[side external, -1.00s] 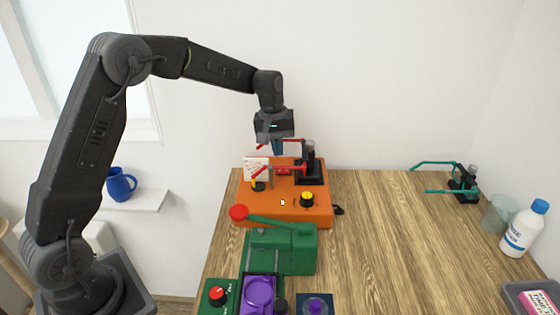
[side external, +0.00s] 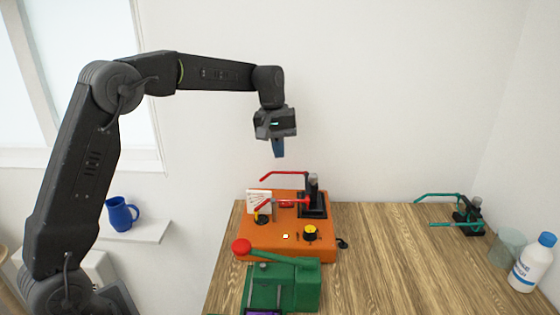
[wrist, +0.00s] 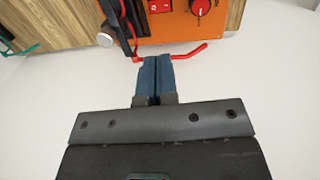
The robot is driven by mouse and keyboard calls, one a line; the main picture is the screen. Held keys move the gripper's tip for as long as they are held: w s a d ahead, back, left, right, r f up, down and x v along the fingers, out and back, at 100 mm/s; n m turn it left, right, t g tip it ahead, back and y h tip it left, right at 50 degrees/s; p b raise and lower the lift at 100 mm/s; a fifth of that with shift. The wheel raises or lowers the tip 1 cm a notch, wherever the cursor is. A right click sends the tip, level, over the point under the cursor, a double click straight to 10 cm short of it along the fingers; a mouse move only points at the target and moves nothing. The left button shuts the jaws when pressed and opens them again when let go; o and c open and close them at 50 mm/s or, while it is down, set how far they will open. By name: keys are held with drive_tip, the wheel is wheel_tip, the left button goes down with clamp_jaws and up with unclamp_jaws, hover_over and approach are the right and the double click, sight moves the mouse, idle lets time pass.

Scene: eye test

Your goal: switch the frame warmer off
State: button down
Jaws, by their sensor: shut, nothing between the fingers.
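The frame warmer appears to be the orange box (side external: 262,242) on the wooden table; it also shows at the top of the wrist view (wrist: 180,25). A small pale-yellow light (side external: 286,236) glows on it. A black-and-yellow knob (side external: 311,233) sits right of the light. Farther back is a red switch (side external: 287,204), partly behind a red arm; the wrist view shows the switch (wrist: 159,6) beside a round red dial (wrist: 200,6). The switch's position cannot be told. My gripper (side external: 279,156), with blue fingers, is shut and empty above the box's back edge, touching nothing.
A black stand (side external: 313,198) with red arms rises from the box. A white card (side external: 259,200) stands at its back left. A green device (side external: 290,287) with a red-ball lever (side external: 241,246) is in front. The table's middle right is clear; a bottle (side external: 533,264) stands far right.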

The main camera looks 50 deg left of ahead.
drive_tip(key=shift+w+d+r, duration=0.1)
drive_tip(key=shift+w+d, duration=0.25)
drive_tip(key=f, duration=0.9)
drive_tip(key=w+d+f, duration=0.1)
drive_tip(key=f, duration=0.4)
drive_tip(key=shift+w+d, duration=0.1)
drive_tip(key=shift+f, duration=0.45)
